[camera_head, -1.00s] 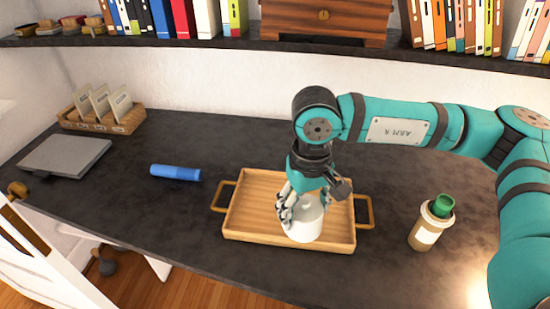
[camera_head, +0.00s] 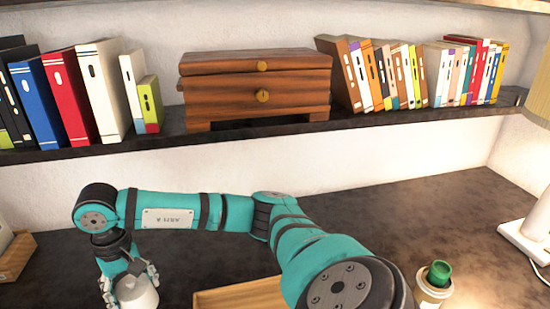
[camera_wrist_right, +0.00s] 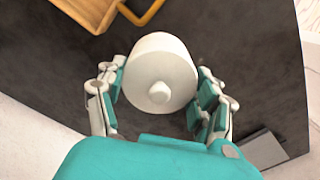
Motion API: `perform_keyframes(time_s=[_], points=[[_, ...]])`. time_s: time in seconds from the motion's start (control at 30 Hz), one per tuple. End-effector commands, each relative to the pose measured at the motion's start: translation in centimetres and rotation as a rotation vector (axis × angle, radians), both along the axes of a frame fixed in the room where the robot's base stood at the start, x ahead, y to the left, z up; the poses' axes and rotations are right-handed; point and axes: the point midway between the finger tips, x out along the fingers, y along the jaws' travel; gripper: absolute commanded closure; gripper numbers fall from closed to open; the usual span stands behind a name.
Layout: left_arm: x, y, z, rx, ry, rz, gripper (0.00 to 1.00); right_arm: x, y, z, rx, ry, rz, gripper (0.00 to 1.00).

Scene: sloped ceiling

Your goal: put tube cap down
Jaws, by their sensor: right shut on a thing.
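A white round cap with a small knob on top (camera_wrist_right: 160,62) sits between the fingers of my right gripper (camera_wrist_right: 160,90), which is shut on it. In the head view my right arm reaches to the left, and the white cap (camera_head: 137,291) shows under the right gripper (camera_head: 130,284) near the bottom edge. It is left of the wooden tray (camera_head: 235,298), over the dark countertop; I cannot tell whether it touches the surface. The tray's rim also shows in the wrist view (camera_wrist_right: 126,9). The blue tube is out of view. My left gripper is not in view.
A beige container with a green top (camera_head: 435,281) stands at the right. A grey flat object (camera_wrist_right: 262,148) is near the countertop's edge in the wrist view. A shelf (camera_head: 370,117) with books and a wooden drawer box (camera_head: 257,85) runs above.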

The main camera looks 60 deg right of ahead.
Motion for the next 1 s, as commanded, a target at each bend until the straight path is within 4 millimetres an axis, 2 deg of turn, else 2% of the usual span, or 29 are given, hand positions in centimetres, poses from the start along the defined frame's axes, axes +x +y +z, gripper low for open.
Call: perform_keyframes(time_s=[0.03, 0.1, 0.17, 0.27, 0.37, 0.5, 0.57, 0.7, 0.87, 1.0], points=[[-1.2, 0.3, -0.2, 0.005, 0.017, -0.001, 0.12, 0.0, -0.6, -0.8, 0.003, 0.003, -0.031, 0.49], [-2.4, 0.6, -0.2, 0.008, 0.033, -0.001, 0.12, 0.1, -1.3, -1.2, 0.002, 0.002, -0.059, 0.49], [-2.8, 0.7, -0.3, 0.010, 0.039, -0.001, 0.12, 0.2, -1.6, -1.4, 0.001, -0.002, -0.072, 0.49], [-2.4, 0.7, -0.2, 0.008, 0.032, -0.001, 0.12, 0.2, -1.7, -1.4, 0.001, -0.002, -0.077, 0.49], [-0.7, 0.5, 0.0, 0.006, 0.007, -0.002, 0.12, 0.1, -1.7, -1.7, 0.001, 0.000, -0.076, 0.49], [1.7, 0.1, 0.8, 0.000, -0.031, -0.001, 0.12, 0.0, -1.6, -3.9, 0.002, 0.004, -0.074, 0.49], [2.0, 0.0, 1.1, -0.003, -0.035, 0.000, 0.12, 0.1, -1.6, -5.1, 0.003, 0.003, -0.075, 0.49], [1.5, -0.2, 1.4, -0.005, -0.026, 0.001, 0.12, 0.1, -1.6, -7.1, 0.002, 0.000, -0.075, 0.48], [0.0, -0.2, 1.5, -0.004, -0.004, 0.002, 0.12, 0.1, -1.6, -8.2, 0.002, 0.000, -0.074, 0.48], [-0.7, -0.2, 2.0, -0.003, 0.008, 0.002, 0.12, 0.1, -1.6, -10.1, 0.002, 0.002, -0.075, 0.48]])
